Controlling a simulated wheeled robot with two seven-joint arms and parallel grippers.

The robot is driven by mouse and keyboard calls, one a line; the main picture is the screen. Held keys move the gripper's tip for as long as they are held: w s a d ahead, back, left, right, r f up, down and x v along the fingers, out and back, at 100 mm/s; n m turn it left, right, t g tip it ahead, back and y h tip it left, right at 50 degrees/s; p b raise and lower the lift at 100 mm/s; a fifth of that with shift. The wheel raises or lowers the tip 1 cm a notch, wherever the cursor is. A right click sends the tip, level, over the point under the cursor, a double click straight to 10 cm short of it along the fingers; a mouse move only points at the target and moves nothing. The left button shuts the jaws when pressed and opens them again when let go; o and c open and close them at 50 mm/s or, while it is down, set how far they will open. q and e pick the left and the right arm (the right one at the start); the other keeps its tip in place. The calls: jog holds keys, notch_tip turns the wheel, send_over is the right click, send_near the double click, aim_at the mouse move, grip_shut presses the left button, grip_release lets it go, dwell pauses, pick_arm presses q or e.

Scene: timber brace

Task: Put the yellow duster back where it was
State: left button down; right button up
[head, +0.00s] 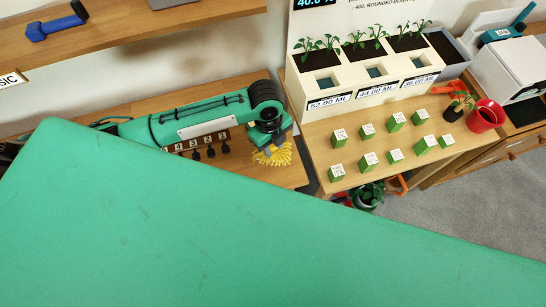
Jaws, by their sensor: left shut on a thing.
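The yellow duster (274,157) shows as a fluffy yellow head just below my left gripper (270,140), over the wooden surface left of the plant table. My left gripper points down and is shut on the duster. The duster's handle is mostly hidden by the gripper. My left arm comes in from the left. My right gripper is not in view.
A row of numbered dark hooks (211,151) shows under my left arm. My large green part hides the lower view.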

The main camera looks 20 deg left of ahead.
pick_arm(q)
notch_tip(320, 180, down, 9)
jog(key=shift+r+p, duration=0.1)
jog(key=shift+p, duration=0.5)
jog(key=shift+f, duration=0.4)
jog(key=shift+f, duration=0.1)
jog(key=c, duration=1)
grip_release()
jog(key=shift+c, duration=0.2)
